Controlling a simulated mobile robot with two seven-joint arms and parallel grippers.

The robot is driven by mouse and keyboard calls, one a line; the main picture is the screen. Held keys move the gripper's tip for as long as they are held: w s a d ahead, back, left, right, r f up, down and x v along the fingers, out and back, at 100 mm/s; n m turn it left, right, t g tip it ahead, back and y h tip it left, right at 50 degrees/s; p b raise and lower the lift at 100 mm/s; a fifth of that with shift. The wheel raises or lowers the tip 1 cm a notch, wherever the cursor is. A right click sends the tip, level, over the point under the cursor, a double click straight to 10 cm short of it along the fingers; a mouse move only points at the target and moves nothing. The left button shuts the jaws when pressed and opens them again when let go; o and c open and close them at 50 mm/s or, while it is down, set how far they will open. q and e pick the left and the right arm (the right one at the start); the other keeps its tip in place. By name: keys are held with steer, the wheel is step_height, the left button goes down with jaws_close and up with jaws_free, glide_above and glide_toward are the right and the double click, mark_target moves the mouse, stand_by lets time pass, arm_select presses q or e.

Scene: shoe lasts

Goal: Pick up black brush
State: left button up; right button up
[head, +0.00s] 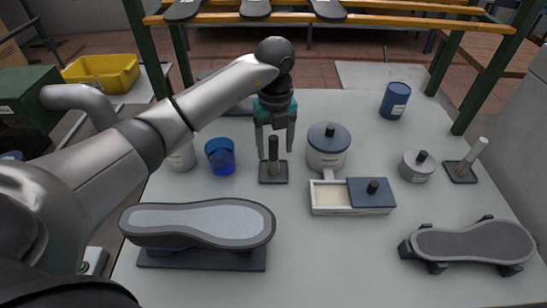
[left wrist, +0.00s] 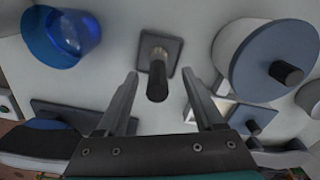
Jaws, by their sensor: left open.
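The black brush (head: 273,149) stands upright in a dark square base (head: 273,178) near the middle of the table. In the left wrist view the brush (left wrist: 157,82) points up toward the camera, with its base (left wrist: 162,48) behind it. My left gripper (head: 275,148) points down over the brush. Its fingers are open, one on each side of the handle, with a gap visible on both sides in the left wrist view (left wrist: 160,76). My right gripper is not in view.
A blue cup (head: 220,156) stands left of the brush. A lidded round pot (head: 327,150) and a box with a blue lid (head: 371,193) stand close on the right. A grey-soled shoe last (head: 200,222) lies in front. A light-handled brush (head: 474,154) stands at far right.

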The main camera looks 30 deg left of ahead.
mark_target(274, 158)
arm_select(q)
step_height(274, 158, down, 5)
steer(key=shift+a+r+b, duration=0.15)
steer(key=shift+r+b, duration=0.05)
steer(key=shift+b, duration=0.1)
jaws_close()
stand_by(0.4)
